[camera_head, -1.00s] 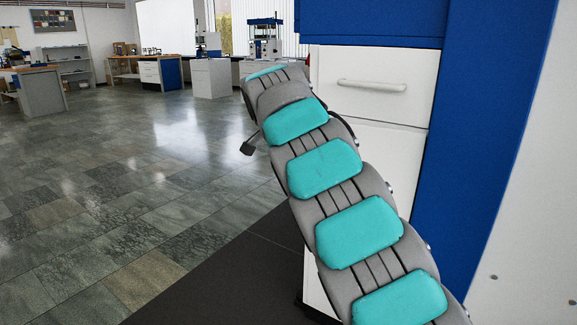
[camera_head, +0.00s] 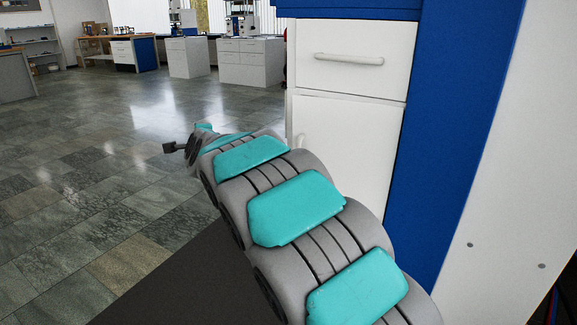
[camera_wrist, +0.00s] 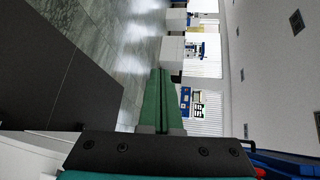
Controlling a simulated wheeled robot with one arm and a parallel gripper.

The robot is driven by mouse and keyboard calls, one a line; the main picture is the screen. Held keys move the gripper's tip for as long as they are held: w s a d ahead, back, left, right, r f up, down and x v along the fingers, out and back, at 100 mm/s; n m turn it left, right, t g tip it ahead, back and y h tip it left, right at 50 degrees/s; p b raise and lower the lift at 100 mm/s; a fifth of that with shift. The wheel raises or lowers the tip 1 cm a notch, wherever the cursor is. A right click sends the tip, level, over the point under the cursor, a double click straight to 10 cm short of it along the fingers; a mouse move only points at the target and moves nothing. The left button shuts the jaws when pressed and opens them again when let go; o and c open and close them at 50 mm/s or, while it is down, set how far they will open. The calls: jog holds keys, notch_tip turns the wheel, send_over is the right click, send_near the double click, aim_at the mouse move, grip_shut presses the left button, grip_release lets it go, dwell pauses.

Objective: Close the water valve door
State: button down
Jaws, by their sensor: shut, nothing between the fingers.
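My gripper (camera_wrist: 161,74) shows in the wrist view, its two green fingers lying together with nothing between them. I cannot pick out the water valve door for certain. A white cabinet door (camera_head: 346,150) with a small handle at its left edge sits below a drawer (camera_head: 360,84) and looks shut; my arm covers its lower part. In the wrist view a dark flat panel (camera_wrist: 62,75) lies left of the fingers; I cannot tell what it is.
A blue upright (camera_head: 455,110) and a pale panel (camera_head: 500,215) stand at the right. A large pale surface with dark square marks (camera_wrist: 275,75) fills the wrist view's right side. Tiled floor (camera_head: 110,150) is open at left. White benches (camera_head: 250,62) stand far back.

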jog(key=s+d+f+m+h, duration=0.2)
jog(key=s+d+f+h, duration=0.2)
jog(key=d, duration=0.2)
jog(key=s+d+f+m+t+h, duration=0.1)
jog(key=s+d+f+m+h, duration=0.25)
jog(key=d+h, duration=0.2)
jog(key=s+d+f+m+h, duration=0.2)
jog(key=s+d+f+h, duration=0.1)
jog(key=s+d, duration=0.3)
jog(key=p+x, duration=0.2)
jog(key=x, duration=1.3)
jog(key=shift+w+d+r, duration=0.2)
jog(key=shift+d, duration=0.2)
jog(key=shift+b+x, duration=0.55)
jog(key=shift+x, duration=0.55)
jog(key=shift+a, duration=0.15)
